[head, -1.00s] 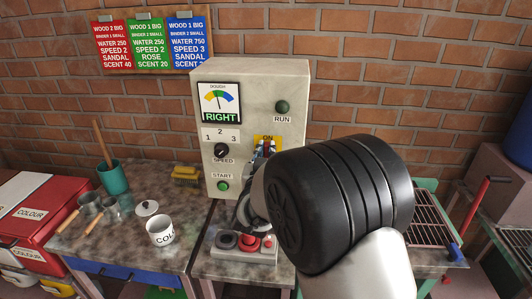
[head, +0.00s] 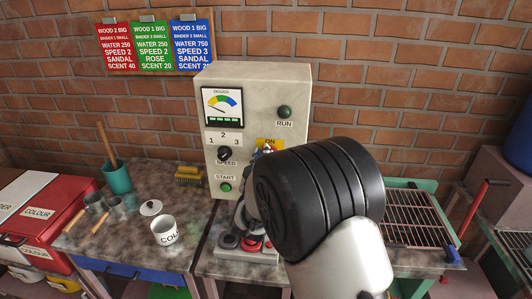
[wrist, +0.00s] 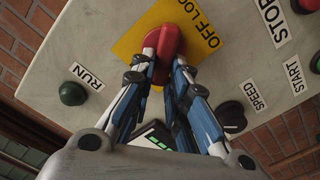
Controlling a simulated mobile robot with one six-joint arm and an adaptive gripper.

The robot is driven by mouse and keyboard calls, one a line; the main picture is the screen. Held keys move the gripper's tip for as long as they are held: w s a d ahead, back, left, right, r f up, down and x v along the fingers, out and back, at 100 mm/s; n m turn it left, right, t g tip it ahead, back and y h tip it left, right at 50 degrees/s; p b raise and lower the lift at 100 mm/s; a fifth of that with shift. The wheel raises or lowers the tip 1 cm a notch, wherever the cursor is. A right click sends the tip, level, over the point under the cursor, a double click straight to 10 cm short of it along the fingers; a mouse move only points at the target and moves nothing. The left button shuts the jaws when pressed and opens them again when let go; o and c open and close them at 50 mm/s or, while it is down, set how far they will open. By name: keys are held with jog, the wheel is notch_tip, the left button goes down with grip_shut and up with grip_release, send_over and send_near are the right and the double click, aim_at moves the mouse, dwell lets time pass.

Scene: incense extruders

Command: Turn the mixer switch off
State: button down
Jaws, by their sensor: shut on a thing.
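The mixer switch has a red handle (wrist: 168,45) on a yellow plate (wrist: 132,42), on the front of the grey control box (head: 297,85). In the wrist view, "OFF LOCK" lettering is on the plate beside the handle. In the head view, "ON" shows on the plate's top edge (head: 270,141); my arm hides most of the switch. My gripper (wrist: 166,62) is shut on the red handle, with its blue and white fingers on either side of it. I cannot tell the handle's exact angle from the head view.
The box also has a green RUN lamp (head: 284,111), a speed knob (head: 224,153), a green START button (head: 225,187) and a dough gauge (head: 222,107). A white cup (head: 164,231) and a teal pot (head: 117,178) stand left on the counter. A wire rack (head: 415,215) lies right.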

jog(key=n+p, duration=0.1)
jog(key=n, duration=0.2)
jog(key=f+n+p, duration=0.1)
jog(key=n+p, duration=0.1)
jog(key=n, duration=0.2)
jog(key=n+p, duration=0.1)
jog(key=n, duration=0.3)
jog(key=shift+a+f, duration=0.3)
jog(key=shift+a, duration=0.1)
jog(key=c, duration=1.6)
grip_release()
jog(key=shift+o, duration=0.2)
jog(key=s, duration=1.2)
jog(key=shift+a, duration=0.2)
